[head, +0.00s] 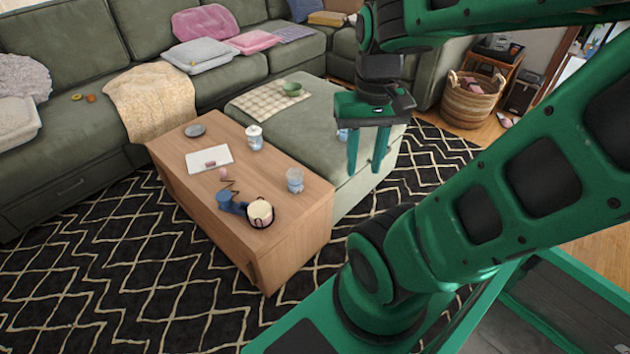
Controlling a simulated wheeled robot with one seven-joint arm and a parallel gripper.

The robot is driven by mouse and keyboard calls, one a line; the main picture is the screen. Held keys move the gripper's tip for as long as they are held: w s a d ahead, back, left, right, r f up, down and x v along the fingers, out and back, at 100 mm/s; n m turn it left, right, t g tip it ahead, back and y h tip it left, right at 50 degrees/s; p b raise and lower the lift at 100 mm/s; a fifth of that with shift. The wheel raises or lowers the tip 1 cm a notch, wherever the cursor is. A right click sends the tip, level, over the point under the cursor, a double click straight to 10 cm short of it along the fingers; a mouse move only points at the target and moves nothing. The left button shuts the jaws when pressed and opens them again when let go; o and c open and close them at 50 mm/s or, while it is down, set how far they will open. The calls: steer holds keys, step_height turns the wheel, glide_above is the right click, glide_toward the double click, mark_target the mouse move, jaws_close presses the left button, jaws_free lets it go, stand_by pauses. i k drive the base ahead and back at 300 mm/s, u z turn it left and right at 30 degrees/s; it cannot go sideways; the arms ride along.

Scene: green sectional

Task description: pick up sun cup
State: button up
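No sun picture can be made out on any cup at this size, so I cannot tell which is the sun cup. On the wooden coffee table (193,174) stand a cream mug with a dark outline (260,212) near the front edge, a clear bluish cup (295,180) near the right edge, and a white lidded cup (254,137) farther back. My gripper (367,165) points down, to the right of the table, in front of the ottoman in the picture. Its two fingers are apart with nothing between them. A bluish item (342,135) is partly hidden behind the gripper.
A blue object (231,203) lies beside the cream mug. White paper (209,158) and a grey dish (195,130) are also on the table. The green ottoman (310,126) holds a green bowl (292,88). The sectional stands behind. Patterned rug (110,270) is clear in front.

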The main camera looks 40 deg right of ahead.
mark_target(294, 176)
steer(key=z, duration=0.1)
steer(key=i, duration=1)
steer(key=u, duration=0.05)
